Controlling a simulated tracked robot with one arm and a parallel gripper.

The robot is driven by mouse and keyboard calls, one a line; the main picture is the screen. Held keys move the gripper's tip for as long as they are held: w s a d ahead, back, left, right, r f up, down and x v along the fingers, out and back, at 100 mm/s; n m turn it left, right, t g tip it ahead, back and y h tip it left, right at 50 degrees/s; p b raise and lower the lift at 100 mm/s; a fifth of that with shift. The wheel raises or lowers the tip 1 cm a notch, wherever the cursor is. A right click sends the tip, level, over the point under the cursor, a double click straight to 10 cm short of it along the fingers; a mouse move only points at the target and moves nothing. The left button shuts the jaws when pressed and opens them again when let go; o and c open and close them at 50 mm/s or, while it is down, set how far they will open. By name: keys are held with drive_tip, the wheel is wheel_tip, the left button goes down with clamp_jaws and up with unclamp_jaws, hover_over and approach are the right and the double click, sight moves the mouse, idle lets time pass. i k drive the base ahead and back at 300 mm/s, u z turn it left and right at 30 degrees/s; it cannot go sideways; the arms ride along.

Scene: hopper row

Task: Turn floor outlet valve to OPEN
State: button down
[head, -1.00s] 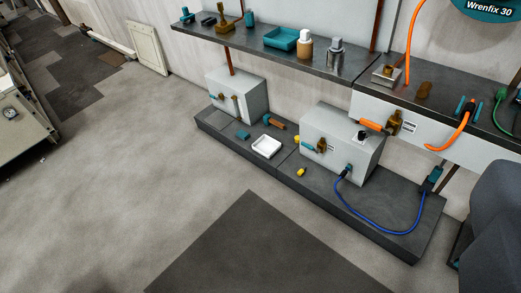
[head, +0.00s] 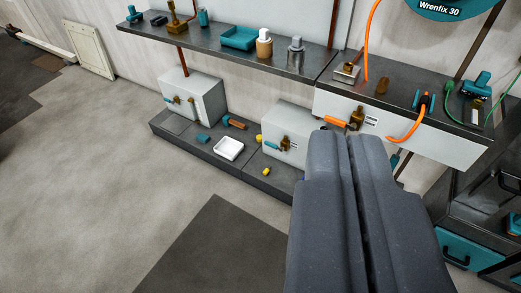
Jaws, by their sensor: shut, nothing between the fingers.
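Two pale boxes stand on a low dark plinth near the floor. The right box (head: 283,119) has a brass valve (head: 285,143) with a teal handle (head: 264,146) pointing left. The left box (head: 196,92) has small teal and brass fittings (head: 178,99) on its front. A third brass valve (head: 357,118) with an orange handle (head: 336,121) is on the bench front above. I cannot tell which is the floor outlet valve; no OPEN mark is readable. My gripper (head: 345,142) is shut and empty, in front of the right box in the picture, and hides its right part.
The plinth (head: 168,131) holds a white tray (head: 229,148), a yellow piece (head: 266,170) and a brown-and-teal item (head: 235,123). An orange hose (head: 408,130) hangs at the bench front. Teal drawers (head: 470,251) stand at lower right. The floor (head: 110,170) at left is clear.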

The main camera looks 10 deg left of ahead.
sight(268, 144)
drive_tip(key=i, duration=0.95)
drive_tip(key=z, duration=0.05)
